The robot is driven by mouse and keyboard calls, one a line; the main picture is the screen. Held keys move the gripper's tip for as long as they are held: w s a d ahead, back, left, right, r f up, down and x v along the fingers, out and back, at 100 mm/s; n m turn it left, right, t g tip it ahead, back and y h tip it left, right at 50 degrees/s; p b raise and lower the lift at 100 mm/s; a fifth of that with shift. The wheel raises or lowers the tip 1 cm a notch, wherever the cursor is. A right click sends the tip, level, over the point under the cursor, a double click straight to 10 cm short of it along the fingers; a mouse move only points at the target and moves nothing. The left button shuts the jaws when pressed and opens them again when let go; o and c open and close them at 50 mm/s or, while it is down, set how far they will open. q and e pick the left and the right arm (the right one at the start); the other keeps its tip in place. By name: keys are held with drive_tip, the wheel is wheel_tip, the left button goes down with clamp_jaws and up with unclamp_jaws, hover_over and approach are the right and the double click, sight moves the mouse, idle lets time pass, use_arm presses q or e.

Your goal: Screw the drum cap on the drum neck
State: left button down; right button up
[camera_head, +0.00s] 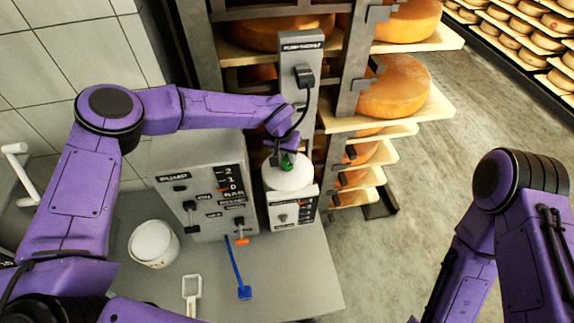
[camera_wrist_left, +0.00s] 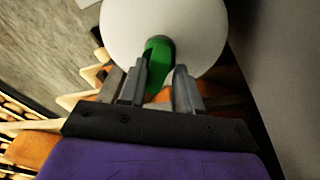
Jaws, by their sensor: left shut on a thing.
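The drum is a white rounded vessel (camera_head: 287,172) at the far right of the bench, and its top fills the upper middle of the left wrist view (camera_wrist_left: 195,25). The green drum cap (camera_head: 287,163) is at the top of the drum; it also shows in the left wrist view (camera_wrist_left: 158,52). My left gripper (camera_head: 281,150) is over the drum, with its fingers shut on the cap, one on each side (camera_wrist_left: 161,75). The drum neck is hidden, so I cannot tell how the cap sits on it. My right gripper is out of view; only the right arm shows.
A grey pump box (camera_head: 205,185) with switches stands left of the drum. A labelled panel (camera_head: 294,212) is below the drum, and a post (camera_head: 301,65) rises behind. A white tub (camera_head: 153,244), blue tool (camera_head: 238,272) and white-handled tool (camera_head: 191,293) lie on the bench. Cheese shelves (camera_head: 395,100) stand behind.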

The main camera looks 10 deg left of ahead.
use_arm(q)
drive_tip(key=c, duration=0.8)
unclamp_jaws()
drive_tip(key=shift+d, duration=0.1)
drive_tip(key=shift+o, duration=0.5)
drive_tip(key=shift+r+b, duration=0.3)
drive_tip(key=shift+r, duration=0.1)
drive_tip(key=b+v, duration=0.2)
drive_tip(key=v, duration=0.6)
drive_tip(key=shift+s+r+b, duration=0.1)
drive_tip(key=shift+r+b, duration=0.3)
drive_tip(key=shift+r, duration=0.45)
